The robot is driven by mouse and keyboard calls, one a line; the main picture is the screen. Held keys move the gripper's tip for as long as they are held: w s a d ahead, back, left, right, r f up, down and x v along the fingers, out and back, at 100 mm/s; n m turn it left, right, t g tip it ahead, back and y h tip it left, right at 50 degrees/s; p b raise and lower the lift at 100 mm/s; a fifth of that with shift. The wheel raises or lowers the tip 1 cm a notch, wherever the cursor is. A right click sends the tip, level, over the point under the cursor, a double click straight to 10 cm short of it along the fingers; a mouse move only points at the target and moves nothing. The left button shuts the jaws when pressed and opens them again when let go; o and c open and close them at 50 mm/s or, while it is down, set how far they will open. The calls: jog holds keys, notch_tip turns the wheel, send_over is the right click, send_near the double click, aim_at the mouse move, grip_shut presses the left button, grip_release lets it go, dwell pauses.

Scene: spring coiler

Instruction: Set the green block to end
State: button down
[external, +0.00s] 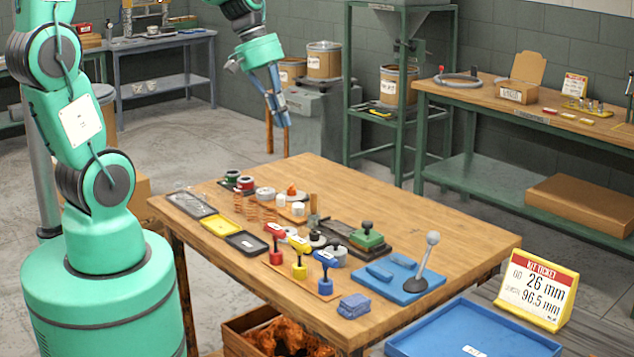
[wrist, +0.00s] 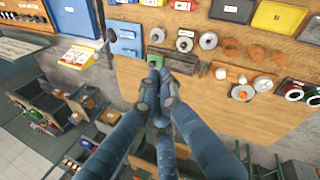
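The green block (external: 367,238) sits on a dark rail fixture (external: 345,236) near the middle of the wooden table, with a dark knob on top. My gripper (external: 278,112) hangs in the air beyond the table's back left edge, well apart from the block. In the wrist view my fingers (wrist: 162,76) come together at their tips, with nothing seen between them.
A blue base with a lever (external: 428,262) stands right of the block. Red, yellow and blue plungers (external: 299,262), coils and small trays lie left. A kit ticket (external: 538,288) reads 26 mm and 96.5 mm. A blue tray (external: 470,330) lies at front right.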

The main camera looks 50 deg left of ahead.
jog(key=w+a+f+n+h, duration=0.1)
jog(key=w+f+n+h, duration=0.1)
jog(key=w+f+n, duration=0.3)
jog(key=w+a+f+n+h, duration=0.1)
jog(key=w+f+n, duration=0.4)
jog(key=f, duration=0.7)
jog(key=w+h, duration=0.1)
jog(key=w, duration=0.1)
jog(key=shift+w+f+g, duration=0.2)
jog(key=shift+w+g, duration=0.1)
jog(key=shift+w, duration=0.05)
jog(key=shift+f, duration=0.15)
jog(key=b, duration=0.3)
send_near(363, 233)
jog(key=f, duration=0.1)
jog(key=a+f, duration=0.1)
jog(key=shift+s+a+f, duration=0.1)
jog(key=shift+f, duration=0.25)
jog(key=shift+d+f, duration=0.15)
jog(key=shift+d, duration=0.9)
jog(key=shift+w+d+f, duration=0.1)
jog(key=shift+w+d, duration=0.05)
jog(key=shift+d, duration=0.3)
jog(key=shift+w+d, duration=0.15)
jog(key=shift+d, duration=0.3)
